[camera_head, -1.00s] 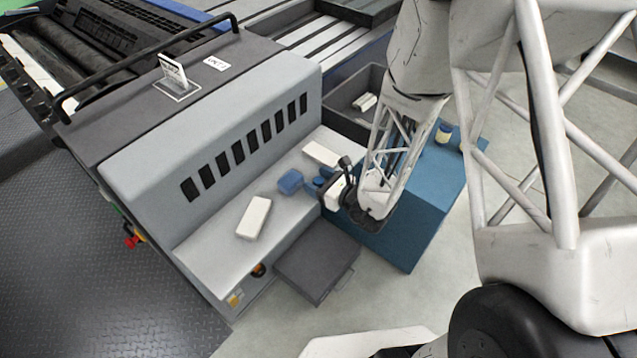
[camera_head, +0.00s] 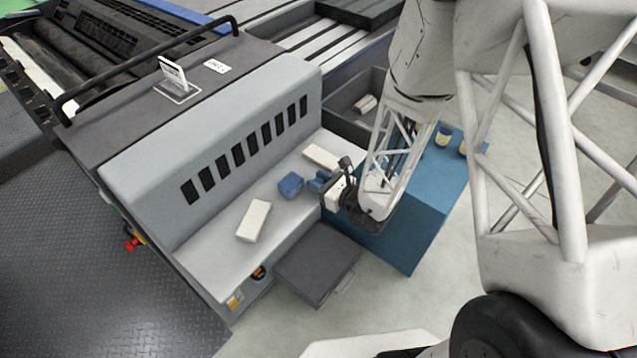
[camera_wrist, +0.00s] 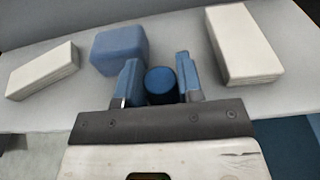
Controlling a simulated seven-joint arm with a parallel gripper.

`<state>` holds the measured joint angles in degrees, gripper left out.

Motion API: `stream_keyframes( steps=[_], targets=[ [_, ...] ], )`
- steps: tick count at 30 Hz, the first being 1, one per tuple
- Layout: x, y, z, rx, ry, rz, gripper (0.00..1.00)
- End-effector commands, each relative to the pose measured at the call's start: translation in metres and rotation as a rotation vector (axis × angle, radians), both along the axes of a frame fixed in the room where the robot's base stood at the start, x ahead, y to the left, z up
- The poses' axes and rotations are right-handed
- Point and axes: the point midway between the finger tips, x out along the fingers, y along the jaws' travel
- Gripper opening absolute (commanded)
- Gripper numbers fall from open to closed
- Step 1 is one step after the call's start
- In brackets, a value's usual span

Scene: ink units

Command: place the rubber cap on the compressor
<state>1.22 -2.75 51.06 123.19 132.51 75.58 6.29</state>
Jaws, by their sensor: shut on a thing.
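My gripper (camera_wrist: 158,84) is shut on a dark blue cylindrical cap (camera_wrist: 161,80), which stands between its two blue fingers. In the head view my gripper (camera_head: 319,183) is at the right edge of the grey machine's ledge, and the cap is hard to make out from the fingers. A blue rounded block (camera_head: 291,184) sits on the ledge just left of my fingers. It also shows in the wrist view (camera_wrist: 119,48), beyond and left of the cap, apart from it. I cannot tell for sure which thing is the compressor.
A white block (camera_head: 254,220) and another white block (camera_head: 321,157) lie on the light grey ledge (camera_head: 208,250). A blue cabinet (camera_head: 425,215) with jars (camera_head: 443,136) stands right. A dark open bin (camera_head: 345,120) is behind, and a dark grey box (camera_head: 318,262) is in front.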

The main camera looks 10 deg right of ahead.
Motion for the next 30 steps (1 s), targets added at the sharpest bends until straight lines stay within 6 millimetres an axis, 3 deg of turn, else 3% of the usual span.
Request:
stream_keyframes(
  steps=[9, 30],
  targets=[
    [0.0, 0.0, 0.031, -0.001, -0.004, 0.0, 0.08],
    [-0.134, -0.028, 0.041, 0.0, 0.0, -0.002, 0.08]
  ],
)
